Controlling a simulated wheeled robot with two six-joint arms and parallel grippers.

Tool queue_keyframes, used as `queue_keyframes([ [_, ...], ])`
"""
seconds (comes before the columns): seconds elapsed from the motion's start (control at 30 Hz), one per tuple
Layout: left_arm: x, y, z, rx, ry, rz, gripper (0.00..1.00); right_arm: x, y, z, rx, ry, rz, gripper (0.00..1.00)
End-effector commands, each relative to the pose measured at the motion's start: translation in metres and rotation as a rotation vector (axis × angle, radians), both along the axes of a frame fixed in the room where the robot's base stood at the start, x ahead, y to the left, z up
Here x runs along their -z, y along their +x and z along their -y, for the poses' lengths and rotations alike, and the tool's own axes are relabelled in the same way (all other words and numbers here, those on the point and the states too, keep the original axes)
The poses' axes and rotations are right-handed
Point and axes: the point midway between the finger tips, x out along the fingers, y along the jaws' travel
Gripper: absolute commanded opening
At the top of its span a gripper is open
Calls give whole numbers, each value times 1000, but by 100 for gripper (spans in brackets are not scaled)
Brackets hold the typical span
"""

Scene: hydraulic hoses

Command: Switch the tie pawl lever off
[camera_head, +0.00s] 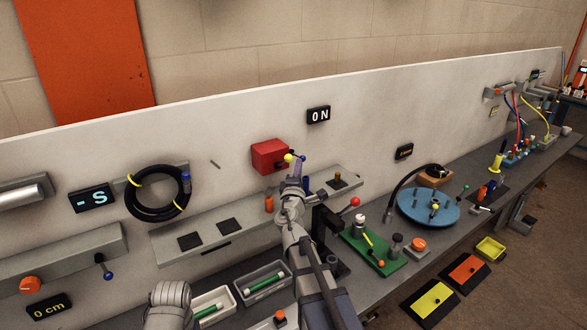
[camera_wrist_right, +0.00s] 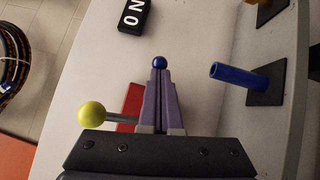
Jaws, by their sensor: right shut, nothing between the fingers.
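A red box (camera_head: 268,156) is fixed to the white panel, with a yellow ball (camera_head: 288,158) and a blue ball (camera_head: 304,158) at its right side. My right gripper (camera_head: 298,166) is at these balls, its purple fingers shut and empty. In the right wrist view, the yellow ball (camera_wrist_right: 92,114) on a thin rod is left of the fingers (camera_wrist_right: 158,90), and the blue ball (camera_wrist_right: 159,62) shows just past their tips. Contact with it cannot be told. The red box (camera_wrist_right: 131,104) is mostly hidden behind the fingers. No label shows which is the tie pawl lever. A display (camera_head: 319,115) above reads ON.
A blue peg (camera_wrist_right: 248,78) stands to the right in the wrist view. Below the box, a grey shelf (camera_head: 225,220) has dark square pads. A black hose loop (camera_head: 130,205) hangs at left.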

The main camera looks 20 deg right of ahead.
Motion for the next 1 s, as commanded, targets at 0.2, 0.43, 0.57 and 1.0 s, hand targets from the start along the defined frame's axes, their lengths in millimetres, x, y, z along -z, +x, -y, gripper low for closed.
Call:
queue_keyframes([
  [0.2,0,0,0,0,0,0,50,0,0,16,3,-1,0,0],
  [0.43,0,0,0,0,0,0,50,0,1,28,4,-1,0,0],
  [0.57,0,0,0,0,0,0,50,0,1,28,3,-1,0,0],
  [1.0,4,0,0,1,0,0,50,4,-20,13,1,0,0,0],
])
